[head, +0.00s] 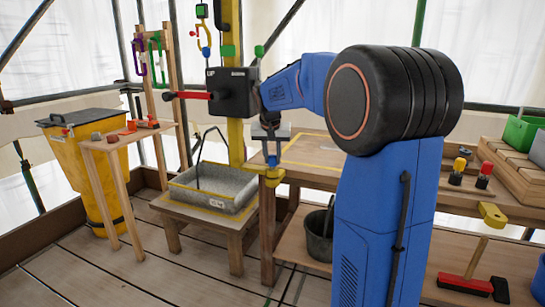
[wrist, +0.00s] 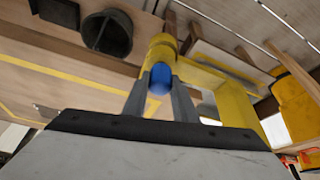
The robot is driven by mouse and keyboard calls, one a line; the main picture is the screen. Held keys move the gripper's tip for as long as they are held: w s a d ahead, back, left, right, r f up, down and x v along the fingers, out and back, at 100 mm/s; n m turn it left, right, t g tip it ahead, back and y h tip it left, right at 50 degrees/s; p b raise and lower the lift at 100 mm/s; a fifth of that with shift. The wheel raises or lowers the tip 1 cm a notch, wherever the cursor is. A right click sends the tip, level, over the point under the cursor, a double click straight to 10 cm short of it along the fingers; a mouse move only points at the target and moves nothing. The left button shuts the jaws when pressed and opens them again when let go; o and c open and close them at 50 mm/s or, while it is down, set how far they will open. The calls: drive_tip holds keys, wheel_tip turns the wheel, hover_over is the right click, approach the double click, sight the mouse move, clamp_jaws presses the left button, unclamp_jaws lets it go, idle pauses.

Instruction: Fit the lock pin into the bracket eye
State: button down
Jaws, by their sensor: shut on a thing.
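My gripper (wrist: 160,88) is shut on the lock pin (wrist: 160,79), whose rounded blue end shows between the fingertips in the wrist view. The yellow bracket eye (wrist: 160,47) appears directly beyond the blue end and in line with it. Its yellow arm (wrist: 215,85) runs off to the right. In the head view my gripper (head: 271,150) points down, right above the bracket eye (head: 273,177) beside the yellow post. The pin's lower part is hidden, so I cannot tell how far it sits in the eye.
A wooden bench (head: 315,160) lies behind, with a dark bucket (head: 319,235) below. Yellow-topped (head: 459,168) and red-topped (head: 484,174) pieces stand on the bench at right.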

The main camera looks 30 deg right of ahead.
drive_tip(key=shift+f, duration=0.7)
drive_tip(key=c, duration=1.4)
unclamp_jaws()
drive_tip(key=shift+o, duration=0.2)
drive_tip(key=v, duration=1.7)
drive_tip(key=shift+r, duration=0.15)
drive_tip(key=s+a+f+n+y, duration=0.1)
drive_tip(key=s+a+f, duration=0.3)
drive_tip(key=s+f, duration=0.4)
drive_tip(key=s+a+f+n+y, duration=0.1)
drive_tip(key=s+a+f+n, duration=0.3)
drive_tip(key=s+f, duration=0.4)
drive_tip(key=s+a+f+n+t, duration=0.1)
drive_tip(key=s+a+f, duration=0.5)
drive_tip(key=s, duration=1.2)
wheel_tip(320, 180, down, 3)
drive_tip(key=shift+s+a+r+n+y, duration=0.2)
drive_tip(key=shift+n+y, duration=0.2)
drive_tip(key=shift+n, duration=0.3)
